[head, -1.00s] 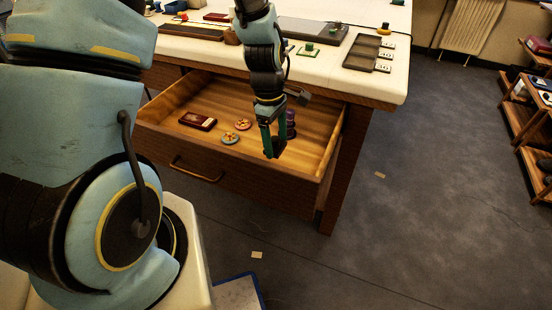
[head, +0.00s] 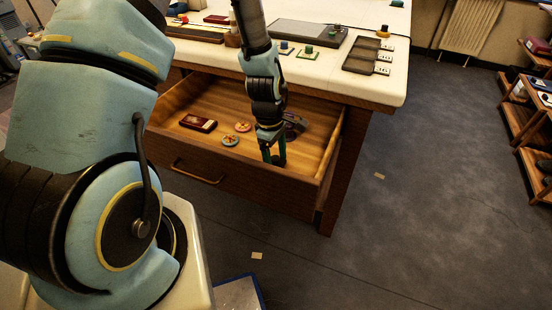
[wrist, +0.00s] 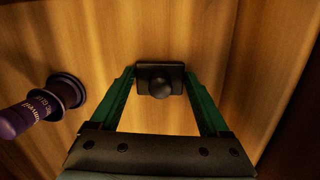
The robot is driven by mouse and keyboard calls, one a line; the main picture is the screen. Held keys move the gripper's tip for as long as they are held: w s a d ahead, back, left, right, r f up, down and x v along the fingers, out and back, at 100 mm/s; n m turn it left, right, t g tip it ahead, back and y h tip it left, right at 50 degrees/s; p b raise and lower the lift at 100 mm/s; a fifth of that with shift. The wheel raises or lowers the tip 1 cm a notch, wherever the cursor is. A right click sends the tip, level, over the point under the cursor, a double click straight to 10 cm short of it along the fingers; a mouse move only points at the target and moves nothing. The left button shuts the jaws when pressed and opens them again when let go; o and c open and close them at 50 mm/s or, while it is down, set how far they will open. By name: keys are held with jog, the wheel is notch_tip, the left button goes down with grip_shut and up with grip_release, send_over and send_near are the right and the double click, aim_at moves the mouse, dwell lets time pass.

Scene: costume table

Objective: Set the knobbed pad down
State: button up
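The knobbed pad (wrist: 160,80) is a small dark square with a round black knob, between my green fingertips in the wrist view. My gripper (head: 273,161) points down inside the open drawer (head: 240,182). In the wrist view my gripper (wrist: 160,76) has its fingertips at the two sides of the pad and looks shut on it. The pad is at or just above the drawer's wooden floor; I cannot tell if it touches. In the head view the pad is not clearly seen.
A dark red case (head: 198,123) and two small round discs, one orange (head: 243,127) and one pale blue (head: 230,140), lie left in the drawer. The tabletop overhangs the drawer's back.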

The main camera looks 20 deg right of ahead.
jog(key=shift+o, duration=1.4)
jog(key=shift+r, duration=0.1)
notch_tip(320, 180, up, 12)
jog(key=w+b, duration=0.1)
jog(key=b, duration=0.1)
jog(key=a+r+m+t, duration=0.1)
jog(key=a+r+m, duration=0.3)
jog(key=a, duration=0.8)
jog(key=a+r+m+t, duration=0.1)
jog(key=a+r+m, duration=0.3)
jog(key=a, duration=0.9)
jog(key=shift+w+a+r+m+t+y, duration=0.2)
jog(key=shift+a+m+t+y, duration=0.15)
jog(key=shift+m, duration=0.35)
jog(key=shift+d, duration=0.1)
